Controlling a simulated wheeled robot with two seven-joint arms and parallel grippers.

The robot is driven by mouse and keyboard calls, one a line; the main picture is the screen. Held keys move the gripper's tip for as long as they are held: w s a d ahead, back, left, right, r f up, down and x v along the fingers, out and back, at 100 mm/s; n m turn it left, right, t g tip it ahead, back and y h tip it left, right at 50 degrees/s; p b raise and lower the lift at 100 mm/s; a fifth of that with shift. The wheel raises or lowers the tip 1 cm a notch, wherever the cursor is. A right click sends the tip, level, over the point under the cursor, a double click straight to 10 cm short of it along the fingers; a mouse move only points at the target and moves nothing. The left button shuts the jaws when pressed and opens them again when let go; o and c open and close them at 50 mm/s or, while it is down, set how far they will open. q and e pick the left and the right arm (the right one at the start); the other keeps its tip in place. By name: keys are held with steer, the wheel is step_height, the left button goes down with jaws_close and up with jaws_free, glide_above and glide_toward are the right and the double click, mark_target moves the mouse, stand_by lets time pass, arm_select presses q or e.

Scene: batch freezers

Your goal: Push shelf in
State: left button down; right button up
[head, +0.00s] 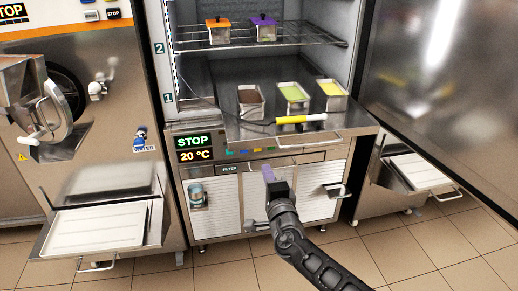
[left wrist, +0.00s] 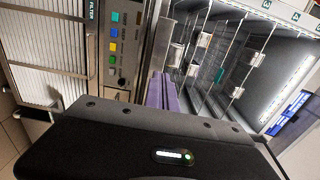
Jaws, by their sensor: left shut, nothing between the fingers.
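The steel shelf (head: 270,130) of the open freezer is pulled out past the cabinet front at level 1. Its front edge has a wire handle (head: 310,140). On it stand three metal tubs, one brown (head: 251,103), one green (head: 293,97) and one yellow (head: 332,95). A yellow-and-white tool (head: 299,120) lies near its front edge. My left gripper (head: 267,173) has purple fingers, shut and empty, below and in front of the shelf edge in the head view. Its fingers also show in the left wrist view (left wrist: 161,92). Contact with the shelf cannot be told. My right gripper is not in view.
An upper wire shelf (head: 270,38) holds an orange-lidded tub (head: 218,30) and a purple-lidded tub (head: 263,27). The freezer door (head: 440,80) stands open at right. Below are a control panel (head: 194,148) and white grilles (head: 225,200). A white tray (head: 98,226) juts out at left.

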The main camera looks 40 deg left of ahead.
mark_target(256, 143)
arm_select(q)
steer(key=p+x, duration=0.2)
steer(key=x, duration=1)
steer(key=shift+f, duration=0.1)
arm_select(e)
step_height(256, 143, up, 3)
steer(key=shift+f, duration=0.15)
arm_select(q)
steer(key=shift+a, duration=0.1)
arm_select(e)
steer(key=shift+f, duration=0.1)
